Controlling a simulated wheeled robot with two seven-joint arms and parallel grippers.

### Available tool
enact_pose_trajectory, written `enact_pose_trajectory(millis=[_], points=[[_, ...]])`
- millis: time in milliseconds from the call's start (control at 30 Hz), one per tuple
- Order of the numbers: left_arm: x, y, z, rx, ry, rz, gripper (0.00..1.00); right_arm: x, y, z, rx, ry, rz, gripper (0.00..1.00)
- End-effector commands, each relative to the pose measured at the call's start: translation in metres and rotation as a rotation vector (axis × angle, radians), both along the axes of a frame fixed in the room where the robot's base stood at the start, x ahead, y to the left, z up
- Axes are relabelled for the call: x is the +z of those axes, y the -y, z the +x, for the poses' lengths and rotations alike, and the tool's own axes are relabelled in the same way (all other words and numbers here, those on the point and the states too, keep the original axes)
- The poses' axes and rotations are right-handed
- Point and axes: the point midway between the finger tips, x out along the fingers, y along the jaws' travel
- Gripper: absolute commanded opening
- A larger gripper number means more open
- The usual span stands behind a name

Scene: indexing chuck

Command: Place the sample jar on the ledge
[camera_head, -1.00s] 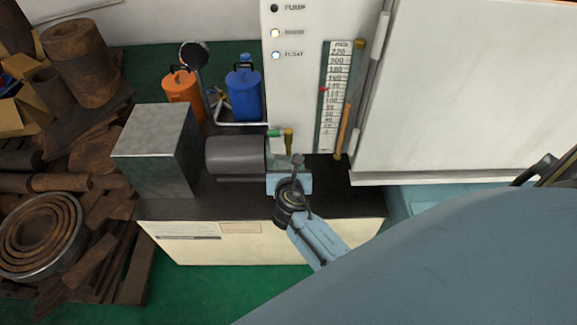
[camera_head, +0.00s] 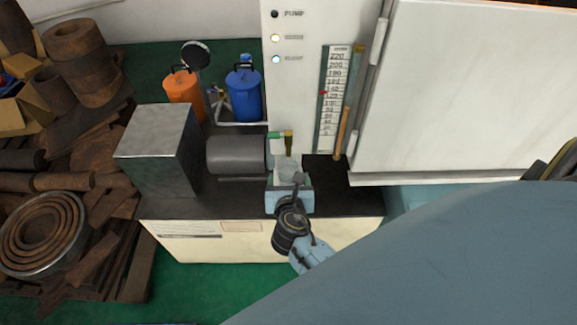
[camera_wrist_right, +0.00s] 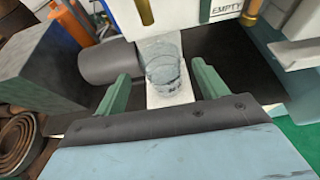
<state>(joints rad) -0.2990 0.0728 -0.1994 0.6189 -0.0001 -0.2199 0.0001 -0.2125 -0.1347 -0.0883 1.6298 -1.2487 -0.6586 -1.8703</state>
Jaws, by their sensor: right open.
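The sample jar (camera_head: 288,170) is a clear, glassy cup standing on the pale ledge (camera_head: 290,202) at the front of the machine. In the right wrist view the jar (camera_wrist_right: 163,68) looks upright, with the pale ledge (camera_wrist_right: 170,97) under and in front of it. My right gripper (camera_head: 297,182) is open on the near side of the jar. In the wrist view its two green fingers stand apart, left and right of the jar, with gaps between. My left gripper is not in view.
A grey cylinder (camera_head: 236,154) and a metal box (camera_head: 157,150) stand left of the ledge. The gauge panel (camera_head: 335,100) and a white door (camera_head: 470,90) rise behind and to the right. Orange (camera_head: 182,95) and blue (camera_head: 245,95) canisters stand behind.

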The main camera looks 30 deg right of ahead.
Motion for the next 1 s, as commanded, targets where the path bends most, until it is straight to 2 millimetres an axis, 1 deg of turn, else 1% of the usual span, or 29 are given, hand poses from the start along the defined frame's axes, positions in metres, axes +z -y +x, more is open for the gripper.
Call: enact_pose_trajectory(millis=[33, 100, 233, 400, 567, 667, 767, 867, 900, 967, 1000], points=[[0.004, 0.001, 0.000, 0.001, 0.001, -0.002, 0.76, 0.005, -0.005, -0.009, -0.001, -0.002, 0.001, 0.72], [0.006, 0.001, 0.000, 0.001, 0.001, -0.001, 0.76, 0.010, -0.011, -0.019, 0.000, -0.001, 0.002, 0.72], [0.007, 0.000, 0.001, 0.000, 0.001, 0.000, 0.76, 0.016, -0.019, -0.031, -0.001, 0.000, 0.000, 0.72], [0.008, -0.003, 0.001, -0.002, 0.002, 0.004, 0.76, 0.019, -0.023, -0.038, -0.001, 0.000, 0.000, 0.72], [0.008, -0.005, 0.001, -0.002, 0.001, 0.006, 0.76, 0.019, -0.023, -0.038, -0.001, 0.001, 0.000, 0.72], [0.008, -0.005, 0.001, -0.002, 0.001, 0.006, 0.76, 0.012, -0.025, -0.039, -0.002, -0.003, 0.024, 0.72], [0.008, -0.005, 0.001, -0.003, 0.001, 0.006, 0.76, -0.017, -0.032, -0.046, -0.012, -0.016, 0.140, 0.72], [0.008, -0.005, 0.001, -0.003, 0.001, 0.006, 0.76, -0.071, -0.045, -0.065, -0.069, -0.044, 0.373, 0.72], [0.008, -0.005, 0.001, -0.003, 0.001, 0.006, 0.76, -0.097, -0.050, -0.078, -0.113, -0.061, 0.488, 0.72], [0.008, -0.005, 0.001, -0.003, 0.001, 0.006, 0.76, -0.136, -0.057, -0.101, -0.206, -0.087, 0.667, 0.72], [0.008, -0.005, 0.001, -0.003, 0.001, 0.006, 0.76, -0.159, -0.060, -0.117, -0.283, -0.103, 0.782, 0.72]])
